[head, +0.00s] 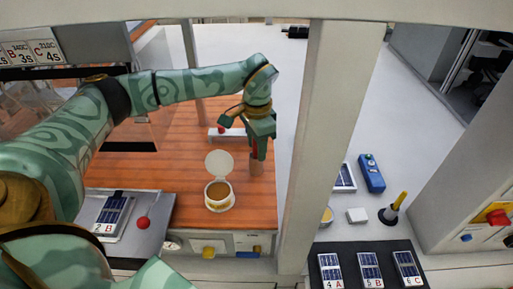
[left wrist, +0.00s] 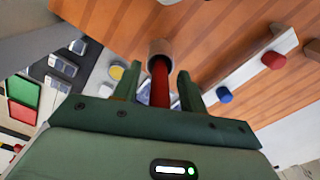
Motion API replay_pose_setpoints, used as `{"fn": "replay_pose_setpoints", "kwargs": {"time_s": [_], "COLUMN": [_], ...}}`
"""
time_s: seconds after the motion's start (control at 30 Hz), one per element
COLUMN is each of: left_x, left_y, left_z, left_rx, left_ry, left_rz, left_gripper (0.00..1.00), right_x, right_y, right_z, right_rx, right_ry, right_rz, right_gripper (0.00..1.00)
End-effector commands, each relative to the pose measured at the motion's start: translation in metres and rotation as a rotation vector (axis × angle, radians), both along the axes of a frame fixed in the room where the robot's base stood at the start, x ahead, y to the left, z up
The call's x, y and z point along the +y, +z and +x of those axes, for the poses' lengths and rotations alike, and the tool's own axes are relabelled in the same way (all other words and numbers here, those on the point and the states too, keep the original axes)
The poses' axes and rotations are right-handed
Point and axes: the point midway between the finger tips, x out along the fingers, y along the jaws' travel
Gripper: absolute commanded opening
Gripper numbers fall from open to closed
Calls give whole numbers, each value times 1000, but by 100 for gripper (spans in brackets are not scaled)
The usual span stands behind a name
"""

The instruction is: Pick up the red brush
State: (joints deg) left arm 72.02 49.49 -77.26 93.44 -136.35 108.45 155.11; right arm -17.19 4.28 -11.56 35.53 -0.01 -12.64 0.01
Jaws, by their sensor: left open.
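The red brush (head: 254,150) stands at the right side of the wooden table, its lower end at a small brown cup (head: 256,168). My left gripper (head: 258,147) is above the cup with its fingers pointing down around the red handle. In the left wrist view the red brush (left wrist: 160,84) runs between the two open fingers of my left gripper (left wrist: 157,80), with a gap visible on the right side. The brown cup (left wrist: 160,47) is just beyond the fingertips. The brush's lower end is hidden in the cup. My right gripper is not in view.
A white container (head: 219,205) with a raised lid stands left of the cup. A white bar (head: 226,136) with knobs lies behind. A pale gantry post (head: 333,130) rises right of the table. A panel tray (head: 145,245) sits at front left.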

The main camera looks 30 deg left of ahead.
Motion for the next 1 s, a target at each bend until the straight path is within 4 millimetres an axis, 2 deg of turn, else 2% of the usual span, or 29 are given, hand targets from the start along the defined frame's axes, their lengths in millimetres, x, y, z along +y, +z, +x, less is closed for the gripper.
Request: {"fn": "replay_pose_setpoints", "kwargs": {"time_s": [0.1, 0.13, 0.27, 0.57, 0.67, 1.0], "left_x": [0, 0, 0, 0, 0, 0], "left_y": [0, 0, 0, 1, 9, 79], "left_z": [0, 0, 0, 0, 1, 1], "left_rx": [0, 0, 0, 0, -2, -4], "left_ry": [0, 0, 0, 0, -1, 0], "left_rz": [0, 0, 0, 0, 0, 0], "left_gripper": [42, 37, 0, 0, 0, 0], "right_x": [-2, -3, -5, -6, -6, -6], "right_y": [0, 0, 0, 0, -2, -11], "right_z": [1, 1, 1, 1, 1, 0], "right_rx": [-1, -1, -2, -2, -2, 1], "right_ry": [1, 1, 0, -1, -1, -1], "right_rz": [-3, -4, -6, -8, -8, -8], "right_gripper": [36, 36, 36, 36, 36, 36]}}
